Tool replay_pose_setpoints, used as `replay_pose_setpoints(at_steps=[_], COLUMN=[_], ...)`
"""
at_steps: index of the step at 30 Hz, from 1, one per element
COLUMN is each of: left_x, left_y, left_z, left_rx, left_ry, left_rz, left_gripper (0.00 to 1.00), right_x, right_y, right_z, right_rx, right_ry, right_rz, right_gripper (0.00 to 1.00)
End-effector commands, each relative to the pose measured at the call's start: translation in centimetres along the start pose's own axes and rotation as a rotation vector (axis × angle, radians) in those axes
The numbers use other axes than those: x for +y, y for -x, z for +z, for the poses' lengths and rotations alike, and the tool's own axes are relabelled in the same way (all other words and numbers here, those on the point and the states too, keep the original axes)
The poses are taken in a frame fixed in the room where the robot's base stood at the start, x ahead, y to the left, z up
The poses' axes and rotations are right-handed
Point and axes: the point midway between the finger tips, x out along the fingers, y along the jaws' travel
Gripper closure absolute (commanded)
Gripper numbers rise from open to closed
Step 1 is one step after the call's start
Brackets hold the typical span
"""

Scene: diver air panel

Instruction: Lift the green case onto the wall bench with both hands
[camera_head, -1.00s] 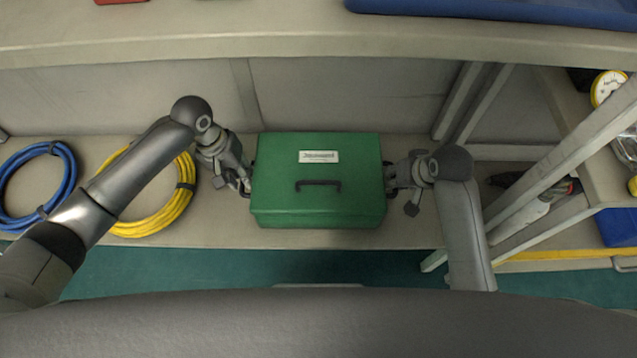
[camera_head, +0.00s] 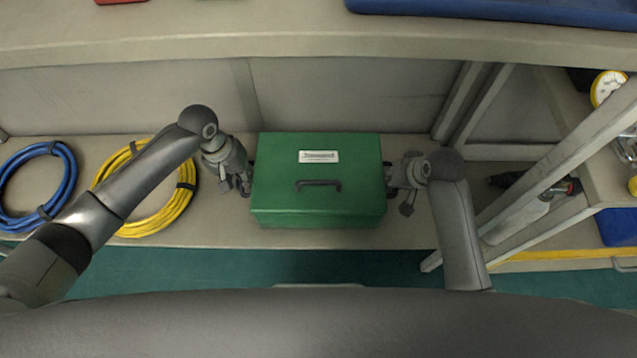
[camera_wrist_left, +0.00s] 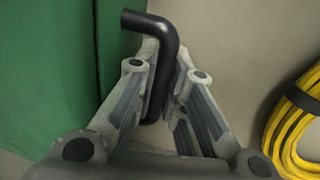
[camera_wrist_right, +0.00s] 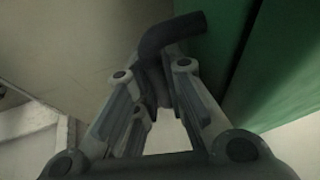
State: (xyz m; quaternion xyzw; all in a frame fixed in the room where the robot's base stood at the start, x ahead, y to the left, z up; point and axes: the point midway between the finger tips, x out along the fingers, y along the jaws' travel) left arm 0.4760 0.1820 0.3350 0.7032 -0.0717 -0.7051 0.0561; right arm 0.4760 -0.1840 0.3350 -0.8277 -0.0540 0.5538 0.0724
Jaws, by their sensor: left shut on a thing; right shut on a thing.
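The green case (camera_head: 318,208) rests on the wall bench (camera_head: 225,232), lid shut, with a pale label and a dark front handle on it. My left gripper (camera_head: 245,185) is at its left side. In the left wrist view my left gripper (camera_wrist_left: 158,95) is shut on a black bent side handle (camera_wrist_left: 150,22) beside the green case wall (camera_wrist_left: 50,60). My right gripper (camera_head: 392,180) is at the case's right side. In the right wrist view my right gripper (camera_wrist_right: 160,90) is shut on the other dark side handle (camera_wrist_right: 172,32). The case's underside is hidden.
A blue hose coil (camera_head: 70,180) and a yellow hose coil (camera_head: 180,205) lie on the bench to the left. A slanted frame post (camera_head: 560,155) and shelf stand at the right. An upper counter (camera_head: 200,40) overhangs behind the case.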

Motion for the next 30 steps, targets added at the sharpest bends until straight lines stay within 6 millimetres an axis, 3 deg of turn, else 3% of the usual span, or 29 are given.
replay_pose_setpoints(at_steps=[14,30], left_x=[0.1,0.7], left_y=[0.6,4.0], left_z=[-0.1,-0.1], left_rx=[0.003,0.003], left_ry=[0.0,0.001], left_rz=[0.001,0.0], left_gripper=[1.0,1.0], right_x=[-0.1,-0.7], right_y=[0.5,3.7], right_z=[-0.3,-1.6], right_rx=[0.004,0.003], right_ry=[0.0,0.0], right_rz=[-0.001,0.0], right_gripper=[1.0,1.0])
